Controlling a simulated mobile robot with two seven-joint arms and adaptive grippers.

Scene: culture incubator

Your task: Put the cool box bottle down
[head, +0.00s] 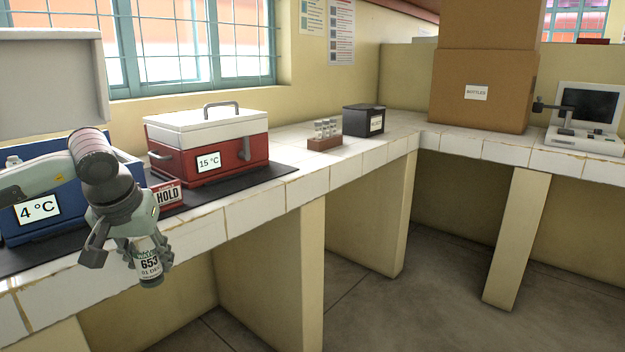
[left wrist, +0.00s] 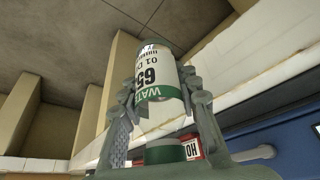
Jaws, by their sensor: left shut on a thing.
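My left gripper (head: 136,262) is shut on a white bottle (head: 147,262) with a label reading 653. It holds the bottle tilted, in front of the counter's front edge and clear of any surface. In the left wrist view the bottle (left wrist: 157,75) sits between the two fingers (left wrist: 158,105), with green bands and part of its label showing. A blue cool box (head: 75,222) marked 4 °C stands at the left with its grey lid (head: 52,80) raised. My arm hides part of it. My right gripper does not show.
A vial rack (head: 325,143), a black box (head: 363,121), cardboard boxes (head: 480,65) and a device (head: 585,135) stand further along. The tiled counter (head: 345,172) has free room.

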